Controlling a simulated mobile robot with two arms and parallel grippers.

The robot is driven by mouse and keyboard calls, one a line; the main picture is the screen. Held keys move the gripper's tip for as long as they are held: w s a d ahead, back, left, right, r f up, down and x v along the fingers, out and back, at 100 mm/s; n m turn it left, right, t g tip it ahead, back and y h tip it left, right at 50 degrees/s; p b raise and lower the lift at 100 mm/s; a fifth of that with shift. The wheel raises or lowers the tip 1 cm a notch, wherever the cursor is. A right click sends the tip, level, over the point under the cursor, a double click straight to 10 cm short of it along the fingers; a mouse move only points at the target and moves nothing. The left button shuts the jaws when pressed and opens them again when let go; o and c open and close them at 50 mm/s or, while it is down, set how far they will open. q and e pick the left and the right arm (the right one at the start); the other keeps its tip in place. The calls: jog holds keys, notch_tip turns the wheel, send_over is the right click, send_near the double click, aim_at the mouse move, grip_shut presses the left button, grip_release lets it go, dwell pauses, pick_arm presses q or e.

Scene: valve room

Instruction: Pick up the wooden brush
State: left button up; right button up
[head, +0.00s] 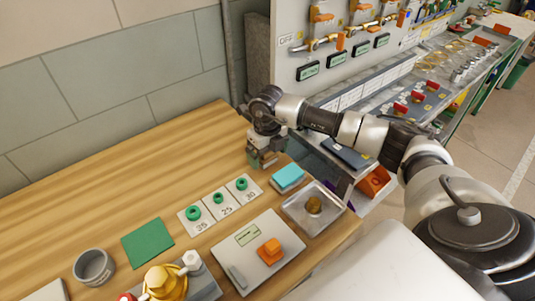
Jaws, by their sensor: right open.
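My right gripper (262,160) points down over the far right part of the wooden workbench (120,165). It is open. A small tan, wood-coloured piece (253,151) shows at its fingers; it may be the wooden brush, but the gripper hides most of it. I cannot tell whether the fingers touch it. A small round brown object (313,204) lies in a shallow metal tray (331,219) to the right and nearer; its kind is unclear. My left gripper is not in view.
A blue block (288,176) stands close to my right gripper. Number cards with green rings (221,202), a green mat (147,241), a grey plate with an orange block (270,247), a grey cup (93,266) and a brass valve (162,282) lie nearer. The bench's left back is clear.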

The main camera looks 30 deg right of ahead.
jog(key=c, duration=1.1)
jog(key=shift+w+r, duration=0.1)
jog(key=shift+r, duration=0.45)
notch_tip(320, 180, up, 3)
jog(key=shift+f+b, duration=0.2)
jog(key=shift+b, duration=0.45)
jog(key=s+d+r+b, duration=0.2)
jog(key=s+d+r, duration=0.4)
jog(key=s, duration=0.4)
jog(key=shift+d+r, duration=0.2)
jog(key=shift+r, duration=0.45)
jog(key=shift+w, duration=0.1)
